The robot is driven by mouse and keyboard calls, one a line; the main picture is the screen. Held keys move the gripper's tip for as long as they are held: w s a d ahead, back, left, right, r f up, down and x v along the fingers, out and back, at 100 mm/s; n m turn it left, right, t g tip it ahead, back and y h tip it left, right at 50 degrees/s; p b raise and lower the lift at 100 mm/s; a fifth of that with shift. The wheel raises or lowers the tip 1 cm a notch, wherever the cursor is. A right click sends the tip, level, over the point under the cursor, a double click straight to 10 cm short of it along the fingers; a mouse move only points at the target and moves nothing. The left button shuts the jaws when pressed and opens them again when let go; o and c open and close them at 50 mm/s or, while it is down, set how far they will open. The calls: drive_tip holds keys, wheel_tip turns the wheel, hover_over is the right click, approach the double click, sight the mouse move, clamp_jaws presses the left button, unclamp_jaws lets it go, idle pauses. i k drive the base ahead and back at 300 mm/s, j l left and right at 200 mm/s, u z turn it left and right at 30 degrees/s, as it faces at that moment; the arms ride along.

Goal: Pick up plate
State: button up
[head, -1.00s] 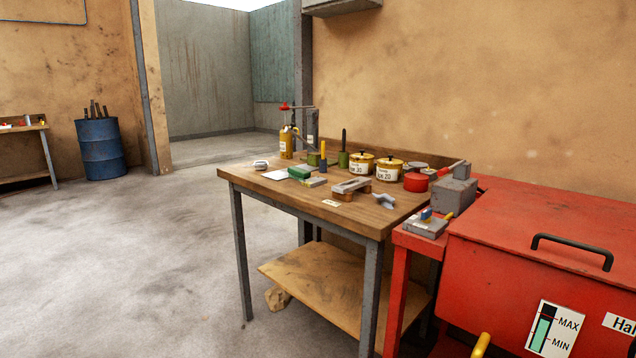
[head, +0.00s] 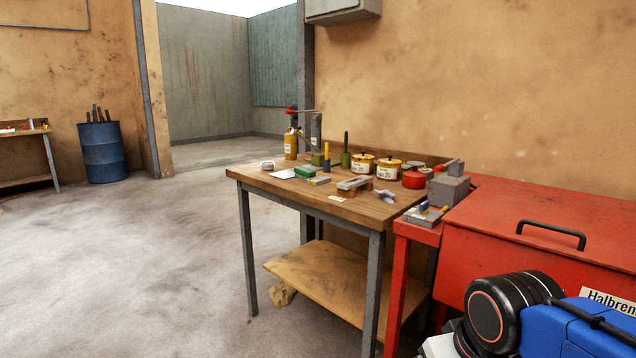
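A flat grey metal piece (head: 354,182) that looks like a plate rests on a small wooden block (head: 350,190) near the front edge of the wooden workbench (head: 300,193). I cannot tell for sure that it is the plate. Another flat grey piece (head: 424,216) with blue and yellow parts on it lies on the red stand at the bench's right end. My arm shows at the bottom right, over the red cabinet, but my gripper is not in view.
The bench also holds yellow tins (head: 389,169), a red tin (head: 413,180), a green block (head: 305,172) and a yellow bottle (head: 290,145). The red cabinet (head: 480,215) stands on the right. The concrete floor (head: 150,270) at left is clear.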

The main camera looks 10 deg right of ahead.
sight(319, 180)
drive_tip(key=i+j+z, duration=0.1)
drive_tip(key=i+j, duration=0.25)
drive_tip(key=i+j+z, duration=0.1)
drive_tip(key=i+j, duration=0.2)
drive_tip(key=j, duration=0.2)
drive_tip(key=i+j+z, duration=0.15)
drive_tip(key=i+j, duration=0.15)
drive_tip(key=j, duration=0.2)
